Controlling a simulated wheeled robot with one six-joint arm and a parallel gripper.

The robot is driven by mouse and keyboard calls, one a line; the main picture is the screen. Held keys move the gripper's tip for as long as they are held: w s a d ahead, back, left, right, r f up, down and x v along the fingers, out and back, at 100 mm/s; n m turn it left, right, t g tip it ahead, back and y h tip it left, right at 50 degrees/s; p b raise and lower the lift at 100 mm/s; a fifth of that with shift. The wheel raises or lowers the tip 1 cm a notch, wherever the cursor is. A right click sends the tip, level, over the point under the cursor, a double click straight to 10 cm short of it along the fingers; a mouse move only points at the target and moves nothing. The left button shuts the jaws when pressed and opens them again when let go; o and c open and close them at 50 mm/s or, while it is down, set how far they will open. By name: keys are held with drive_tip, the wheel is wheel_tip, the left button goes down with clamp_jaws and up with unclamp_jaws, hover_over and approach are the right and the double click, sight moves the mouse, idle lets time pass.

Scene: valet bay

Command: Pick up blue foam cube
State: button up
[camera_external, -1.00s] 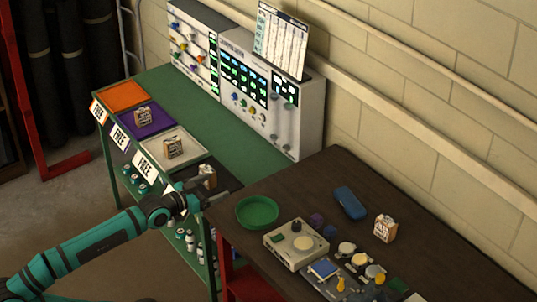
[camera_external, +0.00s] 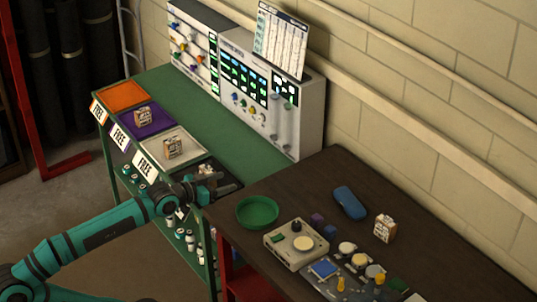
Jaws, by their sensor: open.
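A small dark blue cube (camera_external: 330,231) sits on the dark brown table, right of the green round dish, and looks like the blue foam cube. A purple cube (camera_external: 317,219) sits right beside it. My gripper (camera_external: 222,187) is open at the black tray on the green bench's near end, left of the dish and well away from the cubes. A small printed box (camera_external: 206,170) is right at the gripper, partly hidden by it; whether it lies between the fingers I cannot tell.
A green dish (camera_external: 258,212), a beige device (camera_external: 296,245), a blue case (camera_external: 350,203) and a printed box (camera_external: 385,228) surround the cubes on the dark table (camera_external: 310,180). Orange (camera_external: 123,96), purple (camera_external: 160,122) and white (camera_external: 187,140) trays line the green bench (camera_external: 235,135).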

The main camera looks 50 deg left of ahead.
drive_tip(key=w+d+r+g, duration=0.2)
drive_tip(key=w+d+g, duration=0.2)
drive_tip(key=w, duration=0.5)
drive_tip(key=g, duration=1.2)
hover_over(330, 229)
drive_tip(key=shift+y, duration=0.3)
drive_tip(key=f, duration=1.5)
drive_tip(key=shift+w+a+f, duration=0.35)
drive_tip(key=shift+w+a, duration=0.05)
drive_tip(key=shift+s+d+f, duration=0.15)
drive_tip(key=shift+d+f, duration=0.05)
drive_tip(key=shift+f, duration=1.15)
drive_tip(key=shift+s+d+f, duration=0.15)
drive_tip(key=shift+f, duration=1.15)
drive_tip(key=c, duration=1)
drive_tip(key=shift+c, duration=0.2)
drive_tip(key=shift+r, duration=0.1)
